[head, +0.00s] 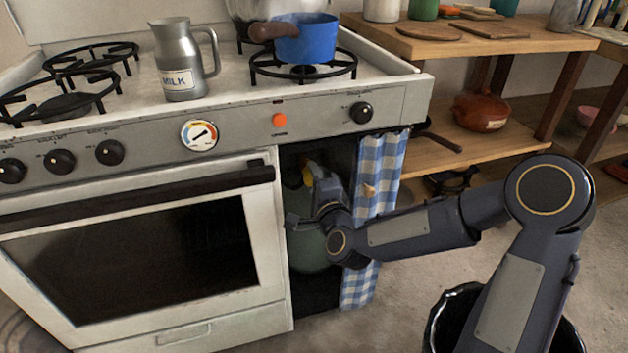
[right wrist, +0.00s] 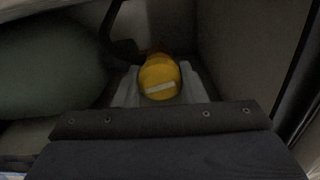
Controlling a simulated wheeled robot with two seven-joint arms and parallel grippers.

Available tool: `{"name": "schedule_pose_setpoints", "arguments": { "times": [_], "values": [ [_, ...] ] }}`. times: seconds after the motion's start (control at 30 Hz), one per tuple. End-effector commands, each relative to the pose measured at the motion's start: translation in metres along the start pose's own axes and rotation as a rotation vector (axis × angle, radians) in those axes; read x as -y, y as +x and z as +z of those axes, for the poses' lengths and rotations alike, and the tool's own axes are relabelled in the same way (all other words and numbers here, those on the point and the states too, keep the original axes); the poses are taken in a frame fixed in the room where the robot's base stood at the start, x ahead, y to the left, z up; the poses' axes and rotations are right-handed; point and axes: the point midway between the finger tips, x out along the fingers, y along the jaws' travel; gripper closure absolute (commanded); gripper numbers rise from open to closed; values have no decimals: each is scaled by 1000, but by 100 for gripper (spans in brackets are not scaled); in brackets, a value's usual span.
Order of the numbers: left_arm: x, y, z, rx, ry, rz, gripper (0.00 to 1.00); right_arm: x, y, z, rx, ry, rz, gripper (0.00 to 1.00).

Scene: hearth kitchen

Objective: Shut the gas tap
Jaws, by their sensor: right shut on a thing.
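The gas tap is a yellow knob (right wrist: 159,78) with a pale bar across its face, in the right wrist view. My right gripper (right wrist: 160,88) is around it, with a grey finger on each side, shut on it. In the head view, the right gripper (head: 314,180) reaches into the open compartment beside the oven, and only a bit of yellow shows at its tip. The green gas bottle (head: 308,252) stands in that compartment, partly hidden by my arm. It also shows at the left of the right wrist view (right wrist: 45,70). My left gripper is not in view.
A blue checked curtain (head: 381,170) hangs at the compartment's right side, close to my right arm. The oven door (head: 140,250) is shut at the left. A milk jug (head: 178,65) and a blue pot (head: 305,40) stand on the stove. A wooden shelf (head: 470,50) stands at the right.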

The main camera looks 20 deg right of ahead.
Motion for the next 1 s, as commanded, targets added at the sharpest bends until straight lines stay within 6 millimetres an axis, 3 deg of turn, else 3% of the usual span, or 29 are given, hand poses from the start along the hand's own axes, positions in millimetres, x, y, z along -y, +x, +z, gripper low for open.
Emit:
{"name": "schedule_pose_setpoints", "arguments": {
  "times": [0.4, 0.97, 1.0],
  "values": [
    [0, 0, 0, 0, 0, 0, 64, 0, 0, -1, -1, 187, -1, 86],
    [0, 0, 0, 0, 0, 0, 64, 0, 0, 0, -1, 213, -1, 86],
    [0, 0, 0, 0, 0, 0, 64, 0, 0, 0, -1, 213, -1, 58]
  ]
}}
